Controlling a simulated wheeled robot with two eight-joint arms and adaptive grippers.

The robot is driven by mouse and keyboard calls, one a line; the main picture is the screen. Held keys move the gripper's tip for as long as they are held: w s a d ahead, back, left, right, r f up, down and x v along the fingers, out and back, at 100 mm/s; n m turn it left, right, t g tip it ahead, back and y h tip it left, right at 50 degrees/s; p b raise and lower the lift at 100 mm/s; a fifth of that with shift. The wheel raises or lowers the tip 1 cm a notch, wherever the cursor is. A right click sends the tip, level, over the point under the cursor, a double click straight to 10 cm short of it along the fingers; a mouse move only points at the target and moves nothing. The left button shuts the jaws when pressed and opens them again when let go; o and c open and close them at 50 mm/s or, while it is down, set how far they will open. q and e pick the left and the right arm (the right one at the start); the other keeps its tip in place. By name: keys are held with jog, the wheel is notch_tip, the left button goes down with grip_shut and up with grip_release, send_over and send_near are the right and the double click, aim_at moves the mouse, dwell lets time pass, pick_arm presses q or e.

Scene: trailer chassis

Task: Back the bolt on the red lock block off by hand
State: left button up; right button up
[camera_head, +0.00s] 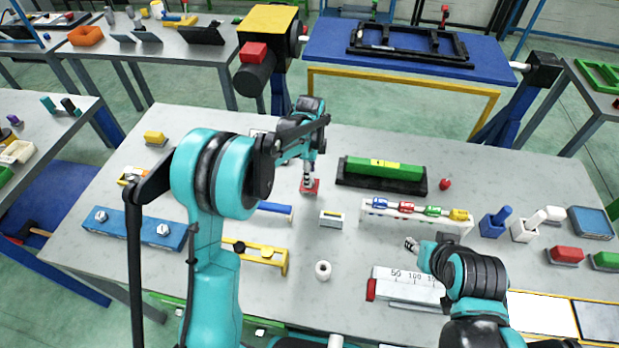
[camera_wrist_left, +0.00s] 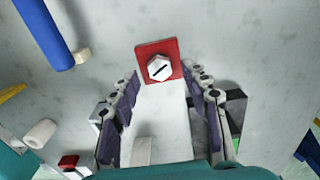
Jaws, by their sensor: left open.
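The red lock block (camera_head: 310,186) lies on the grey table below my left gripper (camera_head: 309,178). In the left wrist view the red block (camera_wrist_left: 145,50) is a flat square plate with a pale hexagonal bolt (camera_wrist_left: 160,68) on it, with a dark slot across its head. My left gripper (camera_wrist_left: 166,78) is open, its two fingers spread to either side below the bolt, and nothing is between them. The bolt sits just beyond the fingertips. My right gripper (camera_head: 411,244) is low over the table at the right, far from the block; its jaw state is unclear.
A green bar in a black holder (camera_head: 380,175) lies right of the block. A blue-handled tool (camera_head: 275,209) lies to the left. A rack with coloured pieces (camera_head: 415,217) stands at the right.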

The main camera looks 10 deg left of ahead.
pick_arm(q)
jog(key=shift+f, duration=1.05)
grip_shut()
jog(key=shift+n, duration=0.3)
